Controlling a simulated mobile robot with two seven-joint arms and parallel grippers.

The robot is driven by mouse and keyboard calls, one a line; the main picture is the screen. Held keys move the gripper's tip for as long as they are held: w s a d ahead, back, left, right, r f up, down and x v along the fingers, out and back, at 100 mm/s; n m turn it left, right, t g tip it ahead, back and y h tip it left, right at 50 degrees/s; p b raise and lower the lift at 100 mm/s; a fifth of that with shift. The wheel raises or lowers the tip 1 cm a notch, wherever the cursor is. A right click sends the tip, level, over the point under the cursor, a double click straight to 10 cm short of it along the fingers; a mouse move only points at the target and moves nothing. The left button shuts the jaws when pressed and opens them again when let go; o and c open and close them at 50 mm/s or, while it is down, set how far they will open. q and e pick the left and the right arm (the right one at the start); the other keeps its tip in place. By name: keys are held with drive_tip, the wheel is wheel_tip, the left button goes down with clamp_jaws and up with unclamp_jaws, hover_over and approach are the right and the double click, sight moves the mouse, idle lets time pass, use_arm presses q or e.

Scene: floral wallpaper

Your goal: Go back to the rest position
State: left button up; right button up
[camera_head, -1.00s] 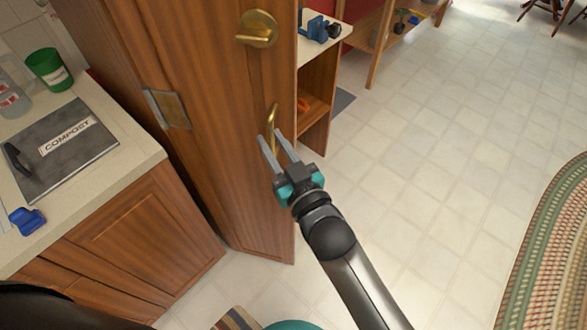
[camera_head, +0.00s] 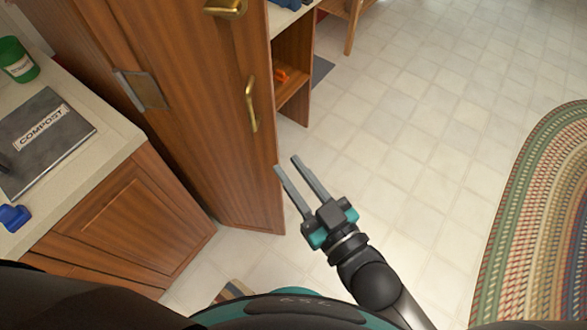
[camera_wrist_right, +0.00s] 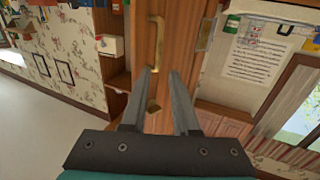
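My right gripper (camera_head: 286,170) is in front of the wooden door, over the tiled floor. Its two grey fingers stand apart with nothing between them. The brass handle (camera_head: 251,104) on the door is up and left of the fingertips, clear of them. In the right wrist view the open fingers (camera_wrist_right: 160,72) point toward the door, and the brass handle (camera_wrist_right: 156,42) shows beyond their tips. My left gripper is not in view.
A wooden shelf (camera_head: 293,65) stands behind the door. Open tiled floor and a braided rug (camera_head: 540,200) are at right.

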idle(0.5)
drive_tip(key=s+d+f+m+g+h+b, duration=0.1)
drive_tip(key=d+f+g+h, duration=0.35)
drive_tip(key=f, duration=1.05)
drive_tip(key=s+d+f+m+h+b, duration=0.15)
drive_tip(key=d+f, duration=0.55)
drive_tip(key=f, duration=0.7)
drive_tip(key=s+d+f+m+g+h, duration=0.1)
drive_tip(key=s+d+f+g, duration=0.3)
drive_tip(key=s+f, duration=0.5)
drive_tip(key=s+d+f+m+g+h+b, duration=0.1)
drive_tip(key=s+d+f+g+h, duration=0.3)
drive_tip(key=s+f, duration=0.6)
drive_tip(key=s+d, duration=0.1)
drive_tip(key=s, duration=0.3)
drive_tip(key=shift+d+f+m+g+b, duration=0.2)
drive_tip(key=shift+d+m+g+b, duration=0.1)
drive_tip(key=shift+d+m+g, duration=0.1)
drive_tip(key=shift+w, duration=0.1)
